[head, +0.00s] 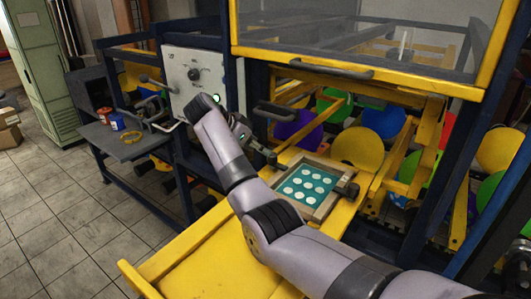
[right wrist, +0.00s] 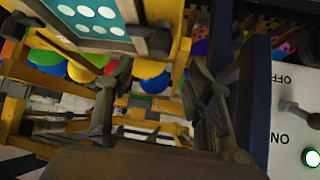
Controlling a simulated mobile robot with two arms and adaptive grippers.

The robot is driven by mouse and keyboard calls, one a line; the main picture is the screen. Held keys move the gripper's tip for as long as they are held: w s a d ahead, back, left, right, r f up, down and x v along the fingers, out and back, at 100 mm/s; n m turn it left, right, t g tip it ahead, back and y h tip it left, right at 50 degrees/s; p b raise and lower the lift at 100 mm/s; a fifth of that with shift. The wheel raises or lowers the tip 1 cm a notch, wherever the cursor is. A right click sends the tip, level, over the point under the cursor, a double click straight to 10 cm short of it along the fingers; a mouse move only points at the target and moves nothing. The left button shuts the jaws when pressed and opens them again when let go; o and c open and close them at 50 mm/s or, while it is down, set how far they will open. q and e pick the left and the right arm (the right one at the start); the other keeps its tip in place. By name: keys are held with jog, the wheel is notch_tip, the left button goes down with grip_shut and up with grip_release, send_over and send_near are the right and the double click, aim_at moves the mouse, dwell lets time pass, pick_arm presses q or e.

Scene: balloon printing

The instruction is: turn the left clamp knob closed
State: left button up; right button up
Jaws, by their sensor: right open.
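The screen frame (head: 327,207), with a teal sheet of white dots, lies on the yellow bed in the head view. Its dark left clamp knob (head: 272,158) is at the left corner, close to my right gripper (head: 256,147). The right clamp knob (head: 348,190) is at the right edge. In the right wrist view, the fingers of my right gripper (right wrist: 157,72) are apart and empty. A dark clamp (right wrist: 158,38) at the frame corner shows just above the fingertips, apart from them. Knob rotation cannot be told. My left gripper is out of view.
A white control panel (head: 177,65) stands behind my right forearm; its OFF/ON switch (right wrist: 290,107) is close beside the gripper in the wrist view. A yellow-framed clear cover (head: 350,72) is raised above the bed. A grey side shelf (head: 115,150) holds small jars.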

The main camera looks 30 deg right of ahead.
jog(key=shift+v, duration=2.2)
